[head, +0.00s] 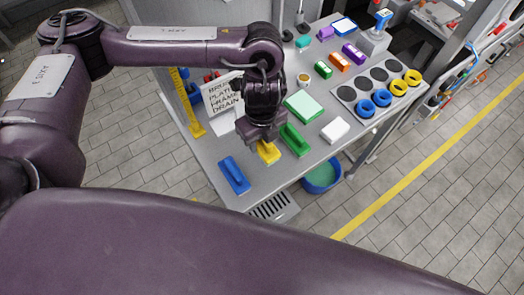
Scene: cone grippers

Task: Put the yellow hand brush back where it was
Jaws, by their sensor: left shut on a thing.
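The yellow hand brush (268,153) is on or just above the grey table, between a blue brush and a green brush. My left gripper (264,141) is directly over it, pointing down, and is shut on it. The gripper hides the brush's upper part, and I cannot tell whether the brush touches the table. My right gripper is not in the view.
The blue brush (234,175) lies to the left and the green brush (295,139) close to the right. A white block (335,130), a green block (304,106) and a sign (222,94) stand nearby. A blue bucket (321,177) is below the table's edge.

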